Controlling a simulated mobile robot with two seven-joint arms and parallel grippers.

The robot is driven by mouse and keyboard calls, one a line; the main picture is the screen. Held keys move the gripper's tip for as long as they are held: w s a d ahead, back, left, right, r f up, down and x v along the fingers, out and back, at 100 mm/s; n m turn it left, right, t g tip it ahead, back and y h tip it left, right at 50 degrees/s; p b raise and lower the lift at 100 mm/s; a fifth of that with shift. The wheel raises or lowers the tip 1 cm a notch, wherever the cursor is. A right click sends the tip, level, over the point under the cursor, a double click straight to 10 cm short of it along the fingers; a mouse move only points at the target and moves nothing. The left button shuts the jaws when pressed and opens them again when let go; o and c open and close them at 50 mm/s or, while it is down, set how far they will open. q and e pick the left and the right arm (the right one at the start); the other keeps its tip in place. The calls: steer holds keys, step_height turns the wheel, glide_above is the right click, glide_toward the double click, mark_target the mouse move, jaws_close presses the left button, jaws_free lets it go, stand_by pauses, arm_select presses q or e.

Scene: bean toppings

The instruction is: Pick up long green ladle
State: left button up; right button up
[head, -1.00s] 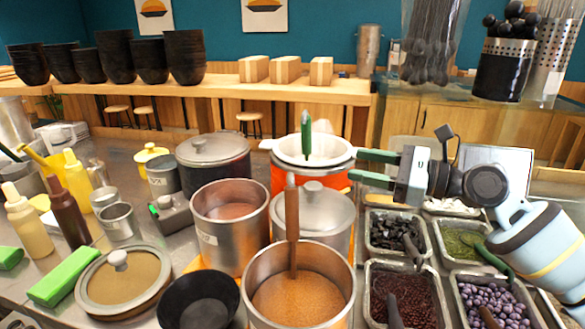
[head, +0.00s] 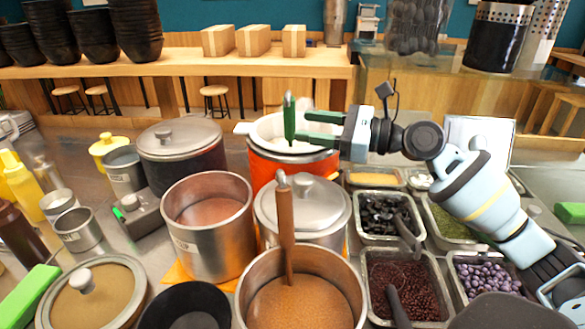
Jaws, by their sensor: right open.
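The long green ladle (head: 289,118) stands upright, its green handle rising out of the white-rimmed orange pot (head: 282,170). The ladle's lower end is hidden inside the pot. My right gripper (head: 302,127) comes in from the right with its green fingers apart, pointing left. Its fingertips are at the handle, just to its right in the picture; I cannot tell whether the handle is between them. My left gripper is not in view.
A lidded steel pot (head: 325,208) and an open pot with a brown-handled ladle (head: 285,230) stand in front. A dark lidded pot (head: 180,140) is to the left. Topping trays (head: 425,257) fill the right. Stacked black bowls (head: 135,30) stand on the back counter.

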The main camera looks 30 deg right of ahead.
mark_target(289, 123)
steer(key=shift+p+x, duration=0.4)
steer(key=shift+x, duration=1.75)
steer(key=shift+w+a, duration=0.35)
steer(key=shift+c, duration=0.4)
jaws_close()
